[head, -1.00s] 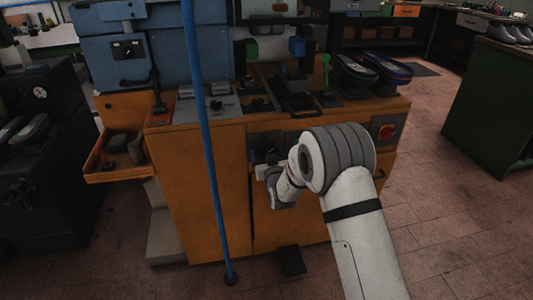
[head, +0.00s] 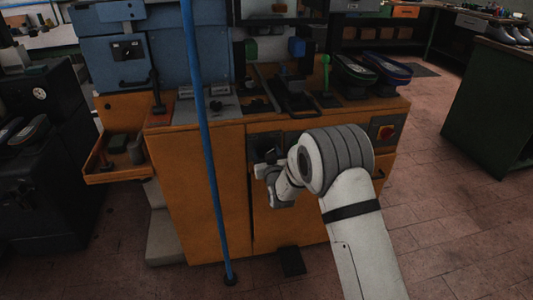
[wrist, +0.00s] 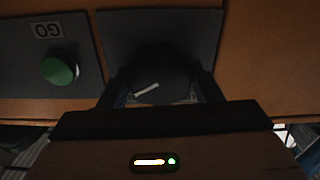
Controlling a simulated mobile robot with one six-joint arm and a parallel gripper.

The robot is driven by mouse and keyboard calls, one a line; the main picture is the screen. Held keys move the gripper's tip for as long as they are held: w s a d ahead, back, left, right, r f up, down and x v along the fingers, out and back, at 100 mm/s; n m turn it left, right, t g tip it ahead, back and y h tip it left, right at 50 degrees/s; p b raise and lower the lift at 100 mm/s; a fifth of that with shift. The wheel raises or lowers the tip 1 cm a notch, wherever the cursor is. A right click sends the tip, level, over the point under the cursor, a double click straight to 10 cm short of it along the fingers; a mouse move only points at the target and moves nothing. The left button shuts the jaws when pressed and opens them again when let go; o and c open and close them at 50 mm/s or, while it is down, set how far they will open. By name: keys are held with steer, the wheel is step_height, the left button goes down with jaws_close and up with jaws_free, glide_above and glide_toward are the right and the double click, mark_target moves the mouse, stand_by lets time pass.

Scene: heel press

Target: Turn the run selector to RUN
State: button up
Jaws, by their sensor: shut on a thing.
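The run selector is a round black knob (wrist: 146,91) with a white pointer mark, on a dark grey plate (wrist: 160,30) on the orange cabinet front. In the wrist view its pointer lies slanted, near level. My gripper (wrist: 160,88) has one finger on each side of the knob and is shut on it. In the head view my gripper (head: 264,171) is at the dark plate on the cabinet front, and my wrist partly hides the spot. I cannot read any RUN marking.
A green button (wrist: 60,70) with an upside-down GO label sits beside the selector in the wrist view. A red switch (head: 386,132) is on the cabinet's right. A blue pole (head: 205,150) stands in front of the cabinet (head: 215,190). An orange tray (head: 115,176) juts out at left.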

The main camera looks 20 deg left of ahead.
steer(key=shift+f+n+b, duration=0.1)
steer(key=shift+n+b, duration=0.2)
steer(key=shift+b, duration=0.45)
steer(key=n+b, duration=0.3)
steer(key=shift+f+b, duration=0.15)
steer(key=shift+b, duration=0.2)
steer(key=n+b, duration=0.3)
steer(key=n, duration=0.1)
steer(key=n+b, duration=0.3)
steer(key=shift+n, duration=0.4)
steer(key=n+b, duration=0.5)
steer(key=n, duration=0.7)
steer(key=shift+n, duration=0.4)
